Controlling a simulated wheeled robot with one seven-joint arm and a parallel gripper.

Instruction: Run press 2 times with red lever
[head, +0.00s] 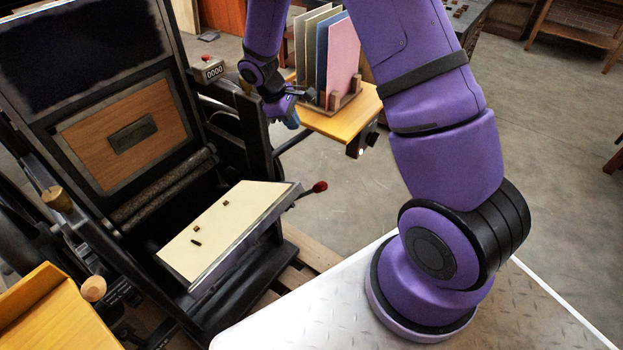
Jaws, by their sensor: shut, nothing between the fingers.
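The press (170,185) is a dark machine with a wooden panel and rollers, filling the left of the head view. Its red lever knob (320,186) sits at the end of a thin rod at the right edge of the cream platen (215,225). A counter box (212,71) on the frame shows 0000. My gripper (296,95) is shut and empty, up and to the left of the red knob, apart from it and in front of the card rack. My wrist partly hides the fingers.
A yellow shelf (360,112) with a rack of pink, blue and beige boards (338,58) stands behind my gripper. Small dark pieces (196,242) lie on the platen. A yellow wooden board (60,310) is at lower left. Open concrete floor lies right of the press.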

